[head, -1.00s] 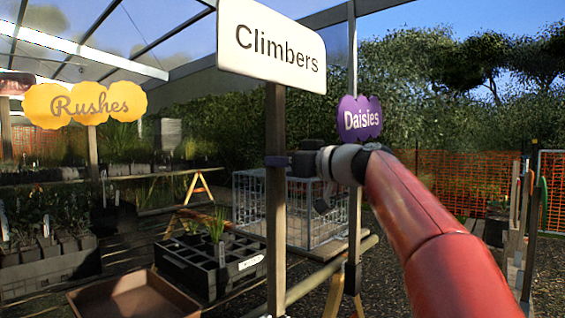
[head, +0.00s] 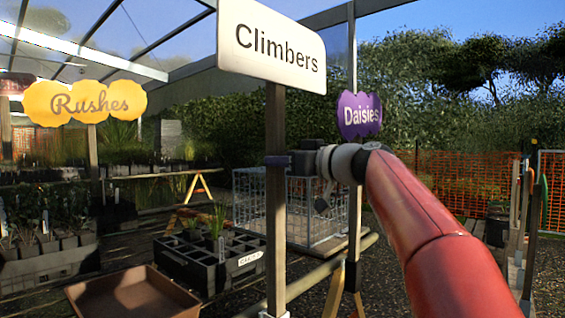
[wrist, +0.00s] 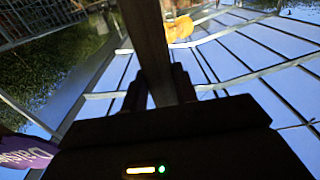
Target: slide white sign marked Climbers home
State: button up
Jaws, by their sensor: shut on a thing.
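The white sign marked Climbers (head: 271,45) stands upright on a wooden post (head: 275,215) in the middle of the head view. My gripper (head: 277,160) is shut on the post, well below the sign board. In the wrist view the post (wrist: 148,40) runs up between the two dark fingers (wrist: 157,88). The white board is not visible in the wrist view. A pale base piece shows at the post's foot (head: 275,314) at the bottom edge of the head view.
A purple Daisies sign (head: 359,116) stands behind on a metal pole. A yellow Rushes sign (head: 86,103) is at left. A wire cage (head: 305,205), a black planter crate (head: 208,262) and a brown tray (head: 132,298) stand around the post. Orange mesh fencing (head: 470,180) is at right.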

aim_at(281, 207)
jog(key=shift+f, duration=0.15)
dwell(0.3)
jog(key=shift+f+b, duration=1.4)
jog(key=shift+b, duration=0.15)
jog(key=shift+f, duration=0.1)
jog(key=shift+f+b, duration=1.4)
jog(key=shift+b, duration=0.3)
jog(key=shift+f, duration=0.1)
jog(key=shift+f+b, duration=1.4)
jog(key=shift+b, duration=0.15)
jog(key=shift+f, duration=0.1)
jog(key=shift+f+b, duration=0.45)
jog(key=shift+b, duration=0.25)
